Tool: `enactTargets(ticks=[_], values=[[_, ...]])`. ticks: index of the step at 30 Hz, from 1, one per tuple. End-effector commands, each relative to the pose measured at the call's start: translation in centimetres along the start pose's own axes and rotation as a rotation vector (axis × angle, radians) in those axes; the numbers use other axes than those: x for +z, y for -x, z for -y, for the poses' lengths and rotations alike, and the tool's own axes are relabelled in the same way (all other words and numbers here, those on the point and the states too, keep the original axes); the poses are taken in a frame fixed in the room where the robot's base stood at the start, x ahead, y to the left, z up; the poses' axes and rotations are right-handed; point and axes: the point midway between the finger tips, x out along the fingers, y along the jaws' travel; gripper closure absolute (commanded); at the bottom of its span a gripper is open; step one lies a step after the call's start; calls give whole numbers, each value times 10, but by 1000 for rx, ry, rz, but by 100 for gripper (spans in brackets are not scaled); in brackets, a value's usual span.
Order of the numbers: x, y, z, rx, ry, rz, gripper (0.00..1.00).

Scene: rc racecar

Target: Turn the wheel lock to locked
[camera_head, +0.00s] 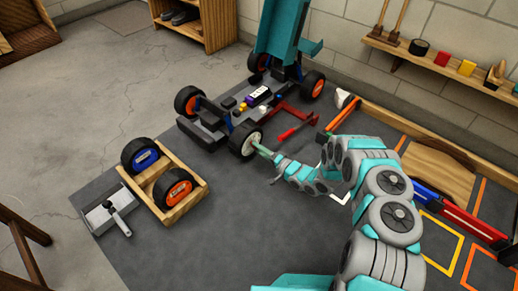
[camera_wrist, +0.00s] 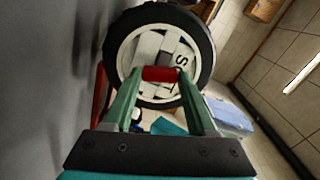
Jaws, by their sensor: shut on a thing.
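The racecar (camera_head: 225,112) stands on the dark mat, its teal body panel (camera_head: 280,30) raised. Its near wheel (camera_head: 245,140) has a black tyre and a white hub. In the wrist view the same wheel (camera_wrist: 158,50) faces me, with white hub segments and part of a dark word on the hub. A red wheel lock (camera_wrist: 159,74) sits at the lower middle of the hub, between my green fingers. My gripper (camera_head: 260,149) is shut on it. In the head view the lock is hidden at the fingertips. I cannot tell the lock's setting.
A wooden crate (camera_head: 184,215) with two spare wheels, one blue-hubbed and one orange-hubbed, stands at the left. A grey tray (camera_head: 98,219) lies beside it. A red tool (camera_head: 290,132) lies close to my wrist. A wooden shelf (camera_head: 450,72) is on the wall.

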Motion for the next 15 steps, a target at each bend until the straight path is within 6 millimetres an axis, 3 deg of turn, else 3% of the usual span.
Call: enactTargets(ticks=[15], values=[[-1,0,0,1,-271,-2,98]])
